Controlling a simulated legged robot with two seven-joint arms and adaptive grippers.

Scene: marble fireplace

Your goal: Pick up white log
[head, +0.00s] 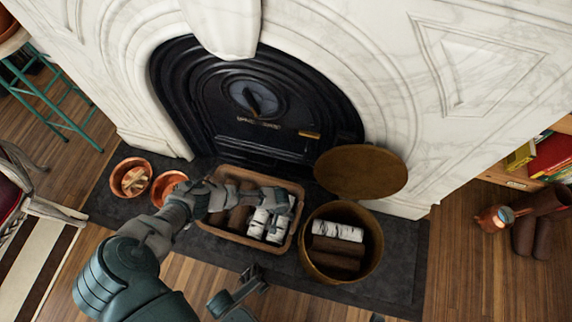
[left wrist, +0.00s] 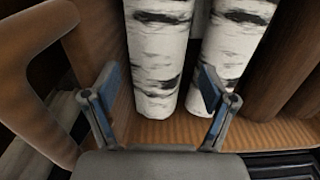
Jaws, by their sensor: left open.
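In the head view I see a left white log (head: 257,223) and a right one (head: 278,230). My left gripper (head: 281,201) is over the crate and partly covers their upper ends. In the left wrist view the gripper (left wrist: 158,72) is open, with one white log (left wrist: 158,45) between its fingers. The second white log (left wrist: 238,45) is behind the right finger. A dark jointed part (head: 237,293) at the bottom seems to be my right gripper; its jaw state is unclear.
A round bin (head: 310,262) right of the crate holds another white log (head: 337,231) and brown logs. Its round lid (head: 360,172) leans behind it. Copper pots (head: 168,186) stand left of the crate. The black fireplace (head: 265,100) rises behind.

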